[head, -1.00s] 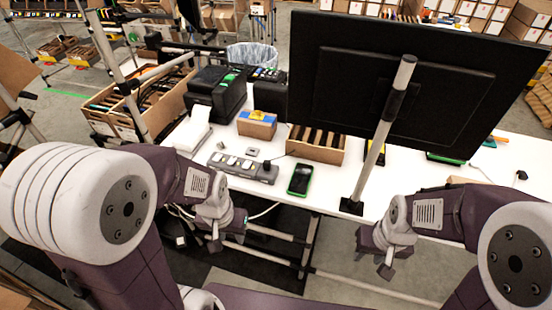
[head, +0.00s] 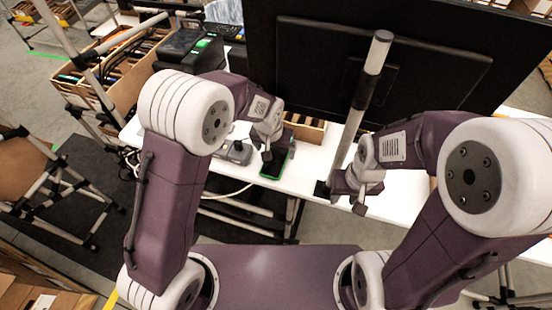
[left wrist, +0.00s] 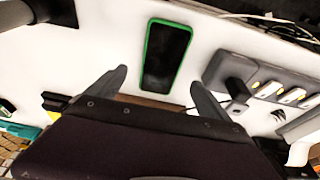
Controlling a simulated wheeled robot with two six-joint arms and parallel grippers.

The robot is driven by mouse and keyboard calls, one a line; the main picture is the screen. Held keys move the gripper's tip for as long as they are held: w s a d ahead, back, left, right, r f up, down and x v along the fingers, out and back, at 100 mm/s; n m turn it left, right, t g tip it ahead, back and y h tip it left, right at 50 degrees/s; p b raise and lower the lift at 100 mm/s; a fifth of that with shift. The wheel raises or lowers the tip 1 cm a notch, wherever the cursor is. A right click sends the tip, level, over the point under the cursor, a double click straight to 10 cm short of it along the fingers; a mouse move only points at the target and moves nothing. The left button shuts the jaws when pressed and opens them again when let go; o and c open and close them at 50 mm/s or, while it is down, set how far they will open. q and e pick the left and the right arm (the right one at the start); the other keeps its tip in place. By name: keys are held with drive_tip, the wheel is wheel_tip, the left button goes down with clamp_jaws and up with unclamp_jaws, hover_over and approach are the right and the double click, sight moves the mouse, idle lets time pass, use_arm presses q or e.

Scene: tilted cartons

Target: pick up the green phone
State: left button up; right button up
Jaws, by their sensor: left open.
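The green phone (head: 277,166), with a black screen and green case, lies flat on the white table near its front edge. It is partly hidden behind my left gripper (head: 268,153) in the head view. In the left wrist view the phone (left wrist: 166,55) lies screen up, just beyond and between the fingertips of my left gripper (left wrist: 158,77). The left fingers are spread, with nothing held. My right gripper (head: 352,203) is near the table's front edge beside the monitor pole; its fingers are too small and overlapped to judge.
A grey power strip (left wrist: 250,82) with plugs lies right of the phone in the left wrist view. A large black monitor (head: 385,70) on a metal pole (head: 358,105) stands right of the phone. A wooden divided box (head: 305,130) sits behind it.

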sight(276, 159)
use_arm(q)
wheel_tip(276, 159, down, 4)
drive_tip(key=shift+f, duration=0.15)
drive_tip(key=shift+w+f, duration=0.35)
drive_tip(key=shift+f, duration=0.1)
drive_tip(key=shift+s+r, duration=0.1)
drive_tip(key=shift+s, duration=0.05)
drive_tip(key=c, duration=1.7)
